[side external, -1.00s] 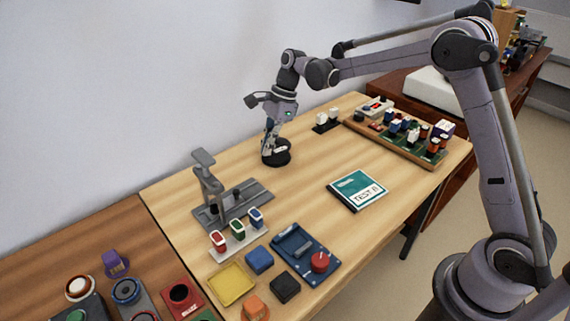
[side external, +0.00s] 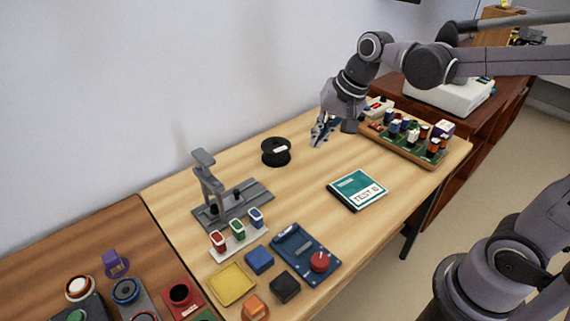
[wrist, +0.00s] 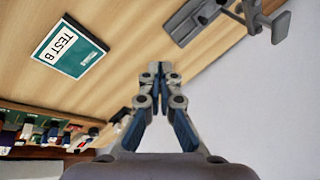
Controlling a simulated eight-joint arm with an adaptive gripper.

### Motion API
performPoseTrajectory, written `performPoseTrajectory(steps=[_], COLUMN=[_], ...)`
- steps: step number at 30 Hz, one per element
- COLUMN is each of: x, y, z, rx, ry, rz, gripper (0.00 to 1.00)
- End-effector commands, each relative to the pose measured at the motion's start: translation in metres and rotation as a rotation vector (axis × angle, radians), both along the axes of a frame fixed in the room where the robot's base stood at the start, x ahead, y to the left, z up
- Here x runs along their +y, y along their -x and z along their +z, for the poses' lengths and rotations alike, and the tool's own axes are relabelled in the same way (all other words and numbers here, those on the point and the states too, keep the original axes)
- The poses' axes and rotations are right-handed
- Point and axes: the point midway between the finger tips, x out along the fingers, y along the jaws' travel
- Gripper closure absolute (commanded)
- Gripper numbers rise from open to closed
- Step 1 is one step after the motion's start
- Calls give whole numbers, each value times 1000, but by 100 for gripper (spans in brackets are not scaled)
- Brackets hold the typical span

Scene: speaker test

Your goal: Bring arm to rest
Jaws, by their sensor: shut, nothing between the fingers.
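My gripper (side external: 316,142) hangs tilted above the back right part of the wooden table, to the right of a black spool (side external: 276,153) and apart from it. In the wrist view the fingertips of my gripper (wrist: 160,72) meet, with nothing between them. My arm reaches in from the right side of the picture.
A TEST B booklet (side external: 357,189) lies mid-table. A wooden rack (side external: 404,147) of coloured parts stands at the back right. A grey stand (side external: 207,182), colour switches (side external: 238,229) and a blue panel (side external: 298,248) occupy the left and front. Bare table surrounds the booklet.

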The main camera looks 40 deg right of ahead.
Motion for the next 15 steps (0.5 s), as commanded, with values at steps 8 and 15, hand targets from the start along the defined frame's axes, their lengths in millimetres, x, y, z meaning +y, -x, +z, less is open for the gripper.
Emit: performPoseTrajectory(steps=[8,15], x=[-11,-19], y=[62,97], z=[-6,-22], rx=[-155,-246], ry=[229,410], rz=[319,542], gripper=[100,100])
